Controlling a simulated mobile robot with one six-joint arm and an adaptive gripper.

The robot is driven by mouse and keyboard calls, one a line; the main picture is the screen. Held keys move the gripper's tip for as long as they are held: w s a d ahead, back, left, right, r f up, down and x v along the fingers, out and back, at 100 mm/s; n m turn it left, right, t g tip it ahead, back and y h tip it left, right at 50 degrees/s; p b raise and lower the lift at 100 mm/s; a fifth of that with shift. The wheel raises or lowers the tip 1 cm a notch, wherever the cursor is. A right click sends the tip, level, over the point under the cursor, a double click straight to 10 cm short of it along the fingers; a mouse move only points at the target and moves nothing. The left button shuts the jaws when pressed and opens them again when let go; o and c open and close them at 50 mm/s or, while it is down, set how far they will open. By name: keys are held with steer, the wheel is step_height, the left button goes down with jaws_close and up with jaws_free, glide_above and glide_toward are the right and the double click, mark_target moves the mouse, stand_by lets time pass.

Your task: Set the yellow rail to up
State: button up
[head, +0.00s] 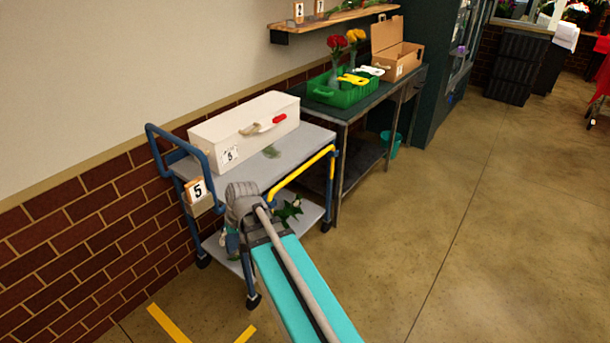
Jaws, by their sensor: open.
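The yellow rail (301,168) is on the blue-framed trolley, along the long edge that faces the open floor. It runs at about the height of the grey top deck (305,143) and does not stand above it like the blue handle (178,143) at the left end. Its near end bends down and is close to my arm in the picture. My grey arm joint (242,195) covers the near corner of the trolley. I cannot make out my gripper or its fingers; they are hidden behind the arm or out of view.
Green leaves (288,210) lie on the lower shelf. A workbench (342,110) with a green crate (343,92) stands beyond. The floor on the right (450,220) is clear.

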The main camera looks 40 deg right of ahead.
steer(key=w+d+f+m+t+y+b, duration=0.2)
steer(key=w+d+f+m+t+b, duration=0.15)
steer(key=w+d+b, duration=0.4)
steer(key=m+t+h+b, duration=0.6)
steer(key=m+t+b, duration=0.4)
steer(key=m+b, duration=0.35)
glide_toward(306, 168)
steer(key=s+n, duration=0.1)
steer(key=s, duration=0.1)
steer(key=shift+s+d+r, duration=0.15)
steer(key=shift+r, duration=0.05)
steer(key=b+x, duration=0.2)
steer(key=x, duration=1.1)
steer(key=shift+w+f+b, duration=0.15)
steer(key=shift+w+b, duration=0.15)
steer(key=shift+w, duration=0.1)
jaws_close()
